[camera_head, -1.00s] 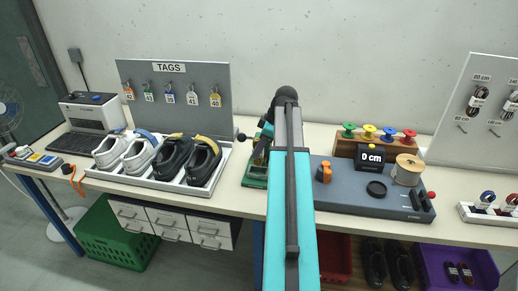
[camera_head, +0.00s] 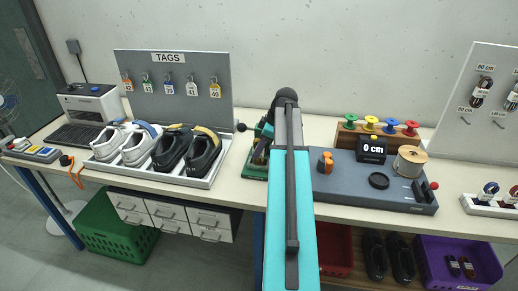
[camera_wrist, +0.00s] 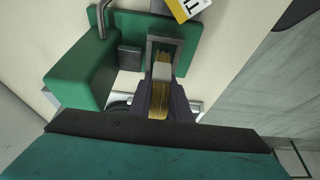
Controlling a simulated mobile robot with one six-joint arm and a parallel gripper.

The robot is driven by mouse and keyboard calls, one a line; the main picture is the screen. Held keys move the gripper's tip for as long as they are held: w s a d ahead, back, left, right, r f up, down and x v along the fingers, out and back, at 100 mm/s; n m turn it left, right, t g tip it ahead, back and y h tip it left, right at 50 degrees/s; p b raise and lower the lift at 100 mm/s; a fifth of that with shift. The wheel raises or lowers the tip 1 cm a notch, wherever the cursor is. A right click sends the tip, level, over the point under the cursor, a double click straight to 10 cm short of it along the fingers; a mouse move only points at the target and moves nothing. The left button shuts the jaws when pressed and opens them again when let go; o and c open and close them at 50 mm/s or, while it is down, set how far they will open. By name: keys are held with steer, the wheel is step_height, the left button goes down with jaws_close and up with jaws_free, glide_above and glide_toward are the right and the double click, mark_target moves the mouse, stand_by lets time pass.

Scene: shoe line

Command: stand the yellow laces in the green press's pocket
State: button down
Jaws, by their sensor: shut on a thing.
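The yellow laces (camera_wrist: 159,98) are a bundle with a pale band around the middle. In the wrist view my gripper (camera_wrist: 164,90) is shut on them, a dark finger on either side. The green press (camera_wrist: 85,68) lies just beyond, with a grey square-rimmed pocket (camera_wrist: 151,43). The far yellow end of the laces shows within the pocket's rim; how deep it sits I cannot tell. In the head view the green press (camera_head: 254,171) stands on the bench, partly hidden behind my arm.
A yellow tag (camera_wrist: 187,8) is close beside the pocket in the wrist view. In the head view a shoe tray (camera_head: 209,178) stands left of the press.

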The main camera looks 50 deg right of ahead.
steer(key=shift+f, duration=0.35)
steer(key=c, duration=1.6)
jaws_free()
steer(key=shift+o, duration=0.2)
steer(key=shift+r, duration=0.1)
steer(key=b+v, duration=0.2)
steer(key=v, duration=1.1)
steer(key=shift+r+b, duration=0.25)
steer(key=shift+b, duration=0.15)
steer(key=shift+s+r, duration=0.1)
